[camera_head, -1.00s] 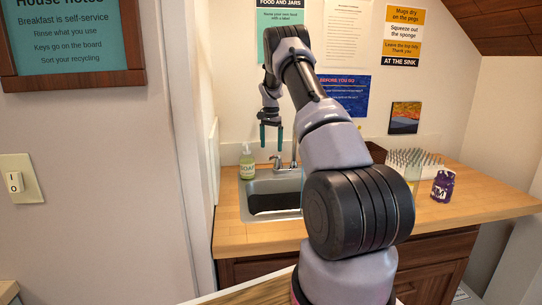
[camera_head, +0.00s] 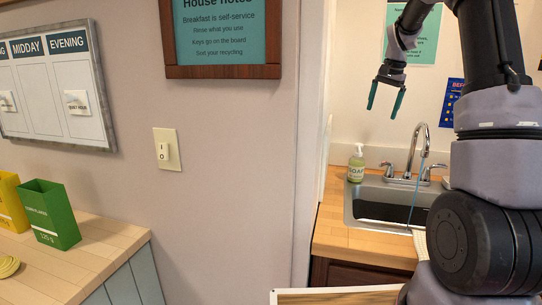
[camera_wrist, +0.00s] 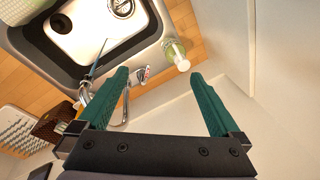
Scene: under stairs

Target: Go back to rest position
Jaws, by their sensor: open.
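My gripper (camera_head: 386,97) is raised above and behind the sink area, in front of the back wall. Its two green fingers are apart with nothing between them. In the wrist view my gripper (camera_wrist: 160,95) is also open and empty, with the faucet and soap bottle below it. My arm reaches up at the right of the head view.
A sink (camera_head: 385,203) with a running faucet (camera_head: 418,150) is set in the wooden counter (camera_head: 340,240). A soap bottle (camera_head: 356,163) stands at its back left. A wall (camera_head: 240,160) with a light switch (camera_head: 167,149) stands left of it. A green box (camera_head: 50,213) stands on another counter.

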